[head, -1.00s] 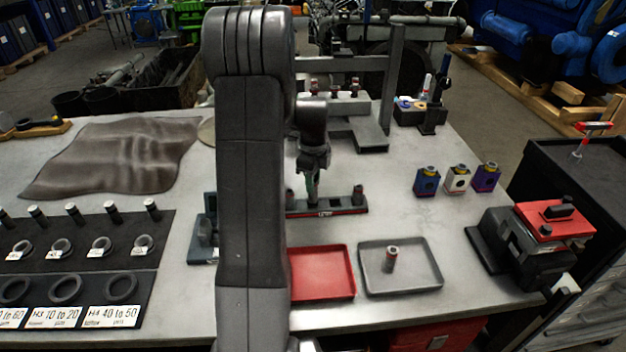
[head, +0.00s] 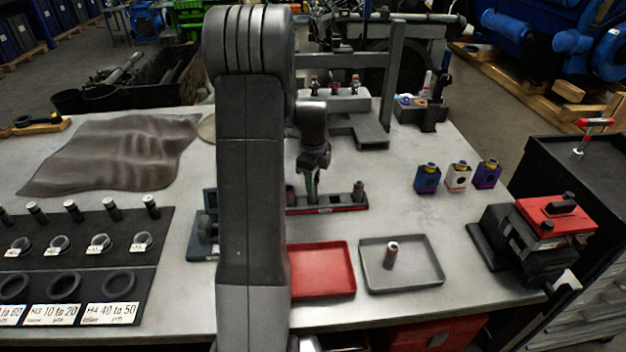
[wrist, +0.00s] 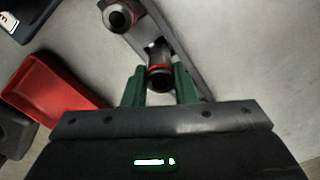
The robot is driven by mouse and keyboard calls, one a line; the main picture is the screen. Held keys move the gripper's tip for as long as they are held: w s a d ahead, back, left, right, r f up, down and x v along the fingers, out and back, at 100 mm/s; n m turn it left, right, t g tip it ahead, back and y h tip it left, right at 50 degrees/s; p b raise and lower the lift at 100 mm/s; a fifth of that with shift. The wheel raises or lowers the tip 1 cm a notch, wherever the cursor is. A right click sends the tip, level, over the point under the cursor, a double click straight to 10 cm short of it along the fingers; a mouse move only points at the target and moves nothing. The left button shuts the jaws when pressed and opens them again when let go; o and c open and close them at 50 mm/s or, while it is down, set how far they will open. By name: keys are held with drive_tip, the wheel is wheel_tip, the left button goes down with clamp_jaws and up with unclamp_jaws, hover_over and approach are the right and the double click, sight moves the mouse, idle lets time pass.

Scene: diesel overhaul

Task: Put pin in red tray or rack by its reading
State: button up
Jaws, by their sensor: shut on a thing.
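My gripper (head: 311,190) is over the dark rack with a red front strip (head: 340,208). In the wrist view its green fingers (wrist: 160,88) are shut on a dark pin (wrist: 160,76) with a red ring. That pin is at the rack; I cannot tell whether it is seated or lifted. Another pin (head: 358,190) stands at the rack's right end and shows in the wrist view (wrist: 121,17). The red tray (head: 340,287), partly hidden by my arm, looks empty. A grey tray (head: 425,283) beside it holds one upright pin (head: 391,254). No reading is legible.
A red-topped device (head: 540,225) is at the right edge. A black board (head: 150,255) with pins, rings and range labels lies left. My arm hides part of the bench.

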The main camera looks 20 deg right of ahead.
drive_tip(key=shift+f, duration=0.2)
drive_tip(key=shift+f+b, duration=0.35)
drive_tip(key=shift+b, duration=0.05)
drive_tip(key=shift+f+b, duration=0.3)
drive_tip(key=shift+f, duration=0.1)
idle(0.3)
drive_tip(key=o, duration=1.5)
drive_tip(key=shift+r, duration=0.1)
drive_tip(key=shift+r+p, duration=2.7)
drive_tip(key=shift+r, duration=1.25)
